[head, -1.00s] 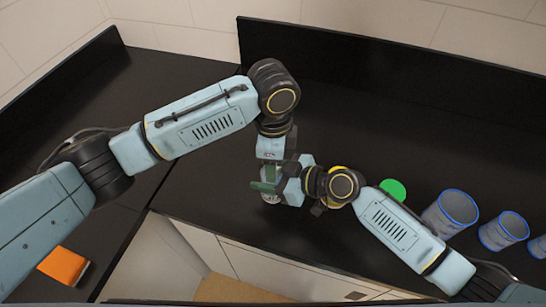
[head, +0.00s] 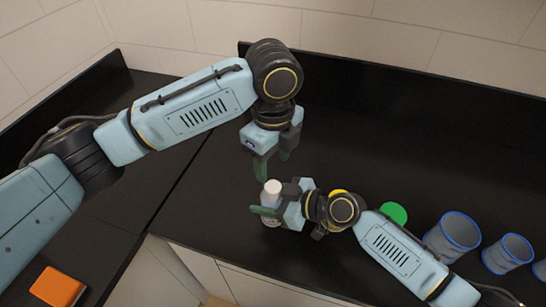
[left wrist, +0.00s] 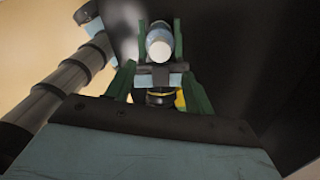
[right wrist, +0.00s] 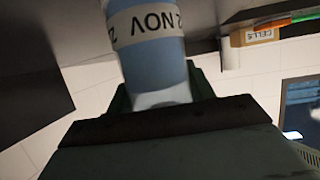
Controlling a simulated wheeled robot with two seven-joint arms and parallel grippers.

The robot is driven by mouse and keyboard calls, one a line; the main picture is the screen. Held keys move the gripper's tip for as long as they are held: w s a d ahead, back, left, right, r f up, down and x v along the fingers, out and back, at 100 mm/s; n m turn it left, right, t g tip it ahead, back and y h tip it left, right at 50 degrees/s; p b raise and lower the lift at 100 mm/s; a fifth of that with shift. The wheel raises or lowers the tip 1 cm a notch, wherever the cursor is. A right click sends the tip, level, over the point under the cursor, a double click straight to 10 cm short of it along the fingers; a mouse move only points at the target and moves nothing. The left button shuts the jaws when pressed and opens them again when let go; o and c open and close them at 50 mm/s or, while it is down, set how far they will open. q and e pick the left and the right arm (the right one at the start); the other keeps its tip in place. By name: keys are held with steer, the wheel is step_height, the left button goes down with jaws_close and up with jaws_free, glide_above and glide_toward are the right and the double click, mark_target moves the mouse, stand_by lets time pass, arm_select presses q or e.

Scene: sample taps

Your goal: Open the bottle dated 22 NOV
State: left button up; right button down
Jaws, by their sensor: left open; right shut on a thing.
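A bottle with a white cap (head: 272,187) stands upright near the counter's front edge; whether it touches the counter is hidden. My right gripper (head: 266,212) is shut around its body from the right. In the right wrist view its label (right wrist: 145,25) reads "NOV" with part of a 2; the rest is cut off or turned away. My left gripper (head: 274,165) is open and empty just above the cap, fingers pointing down. In the left wrist view the round white cap top shows beyond the open green fingers (left wrist: 160,85).
Several blue-rimmed cups (head: 453,238) stand at the right of the black counter (head: 350,130). An orange block (head: 58,287) is at the lower left. The counter's back is clear.

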mark_target(273, 186)
arm_select(q)
steer(key=shift+f, duration=3.9)
steer(key=c, duration=1)
steer(key=n, duration=0.2)
steer(key=shift+n, duration=0.4)
steer(key=n, duration=0.4)
steer(key=o, duration=1)
steer(key=shift+o, duration=0.2)
steer(key=shift+r, duration=0.1)
